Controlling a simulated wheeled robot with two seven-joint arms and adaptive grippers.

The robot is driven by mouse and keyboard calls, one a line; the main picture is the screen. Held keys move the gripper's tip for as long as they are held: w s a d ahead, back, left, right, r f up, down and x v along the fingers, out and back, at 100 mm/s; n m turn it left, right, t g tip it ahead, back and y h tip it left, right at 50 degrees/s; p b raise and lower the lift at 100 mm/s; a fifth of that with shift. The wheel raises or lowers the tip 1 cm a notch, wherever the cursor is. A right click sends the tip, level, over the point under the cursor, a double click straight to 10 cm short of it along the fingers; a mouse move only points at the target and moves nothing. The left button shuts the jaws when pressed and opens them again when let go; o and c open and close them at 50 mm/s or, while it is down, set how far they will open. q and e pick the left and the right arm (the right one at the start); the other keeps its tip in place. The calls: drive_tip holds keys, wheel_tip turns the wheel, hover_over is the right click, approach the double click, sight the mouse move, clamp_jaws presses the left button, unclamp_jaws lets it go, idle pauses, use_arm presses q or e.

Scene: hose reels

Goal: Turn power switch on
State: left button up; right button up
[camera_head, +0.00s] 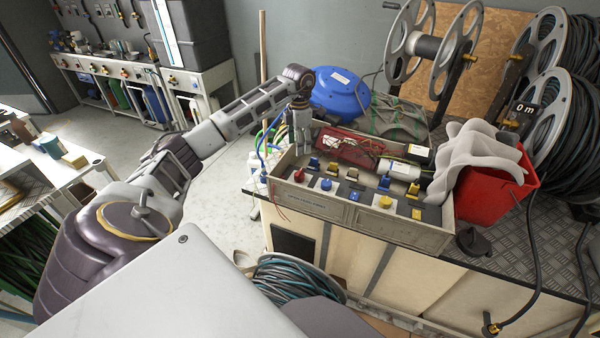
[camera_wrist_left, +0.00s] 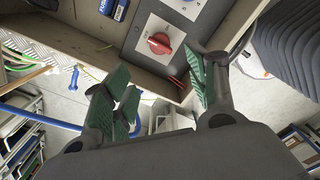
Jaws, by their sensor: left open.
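The power switch is a red rotary knob (camera_head: 299,175) on a pale square plate at the left front corner of the control box (camera_head: 325,206). In the left wrist view the red knob (camera_wrist_left: 159,44) lies just beyond my fingertips, roughly centred between them, with its bar slightly tilted. My left gripper (camera_head: 298,148) points down over the left end of the box. Its green-padded fingers (camera_wrist_left: 160,78) are open, apart from the knob, with nothing between them. My right gripper is not in view.
The box holds several blue, yellow and black switches and a red tray of wires (camera_head: 350,147). A blue drum (camera_head: 340,92) stands behind it. A red bucket (camera_head: 497,190) with grey cloth stands at its right. A blue cable hangs by the box's left edge.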

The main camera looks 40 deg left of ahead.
sight(299, 171)
use_arm(q)
drive_tip(key=shift+f, duration=0.1)
drive_tip(key=shift+f, duration=6.85)
drive_tip(key=shift+c, duration=0.2)
